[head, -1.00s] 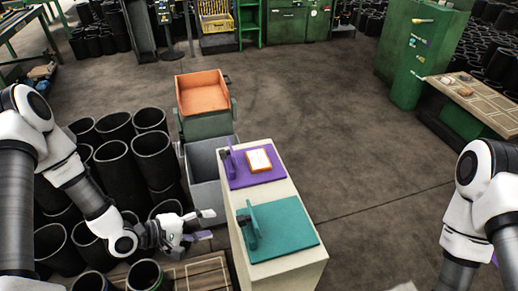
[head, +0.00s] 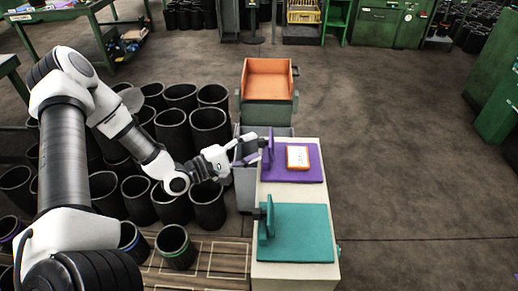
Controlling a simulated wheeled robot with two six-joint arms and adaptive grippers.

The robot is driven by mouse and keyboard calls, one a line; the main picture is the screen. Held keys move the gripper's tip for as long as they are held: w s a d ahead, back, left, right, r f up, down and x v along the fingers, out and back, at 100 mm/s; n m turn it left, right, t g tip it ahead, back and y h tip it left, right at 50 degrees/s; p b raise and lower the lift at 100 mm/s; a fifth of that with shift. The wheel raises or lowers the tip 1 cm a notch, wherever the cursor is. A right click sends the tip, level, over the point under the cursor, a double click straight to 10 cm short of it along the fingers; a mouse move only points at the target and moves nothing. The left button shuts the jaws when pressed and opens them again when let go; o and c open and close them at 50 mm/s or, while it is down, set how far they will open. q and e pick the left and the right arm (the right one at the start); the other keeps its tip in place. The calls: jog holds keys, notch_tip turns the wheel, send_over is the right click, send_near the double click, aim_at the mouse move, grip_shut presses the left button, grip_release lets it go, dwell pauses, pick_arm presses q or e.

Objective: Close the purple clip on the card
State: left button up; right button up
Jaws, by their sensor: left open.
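The purple clip (head: 312,174) lies on the far part of the pale stand, a flat purple base with an upright purple flap on its left side. The flap stands up, so the clip is open. A white card with an orange edge (head: 298,157) lies on the base. My left gripper (head: 256,148) is open and empty just left of the flap, its fingers pointing right toward it. I cannot tell whether a finger touches the flap. My right gripper is out of view.
A teal clip (head: 305,235), also with its flap up, sits on the near part of the pale stand (head: 295,276). An orange tray (head: 268,80) and a grey bin (head: 245,185) stand behind and left. Several black rubber sleeves (head: 210,125) crowd the left. Floor at the right is clear.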

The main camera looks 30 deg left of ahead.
pick_arm(q)
jog(key=shift+x, duration=1.25)
grip_shut()
jog(key=shift+r, duration=0.1)
